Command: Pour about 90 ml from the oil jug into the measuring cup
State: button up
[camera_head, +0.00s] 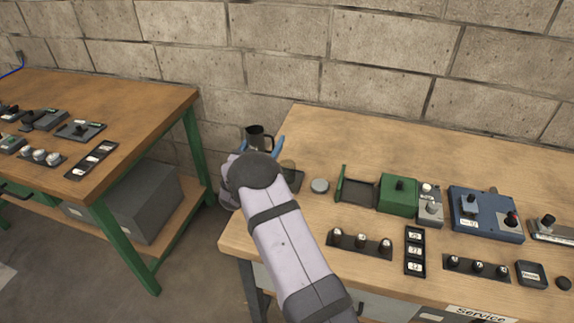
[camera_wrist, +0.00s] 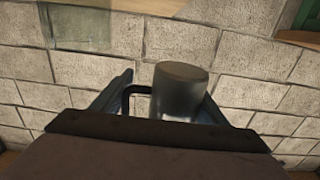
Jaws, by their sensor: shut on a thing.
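The oil jug (camera_head: 256,133) is dark, with a spout and handle, and shows above my wrist against the block wall. In the wrist view the jug (camera_wrist: 180,92) is a grey-brown cylinder with a black handle on its left. My gripper (camera_head: 264,141) is shut on it, its blue fingers on either side, left of the right-hand bench. The jug looks about upright; its contents are hidden.
A round grey disc (camera_head: 320,186) lies right of the cup. The left bench (camera_head: 150,97) is across a gap. The block wall is close behind.

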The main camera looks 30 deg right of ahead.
jog(key=shift+s+r+m, duration=0.1)
jog(key=shift+m, duration=0.3)
jog(key=m, duration=0.1)
jog(key=s+d+r+m, duration=0.1)
jog(key=m, duration=0.3)
jog(key=shift+s+d+r, duration=0.15)
jog(key=shift+d+r, duration=0.1)
jog(key=shift+r, duration=0.05)
jog(key=shift+f, duration=0.15)
jog(key=shift+s+d+m+b, duration=0.1)
jog(key=shift+m+b, duration=0.2)
jog(key=shift+m, duration=0.1)
jog(key=shift+s+d+m, duration=0.15)
jog(key=shift+m, duration=0.25)
jog(key=shift+r+m, duration=0.55)
jog(key=shift+m, duration=0.35)
jog(key=shift+f+m, duration=0.15)
jog(key=shift+m, duration=0.15)
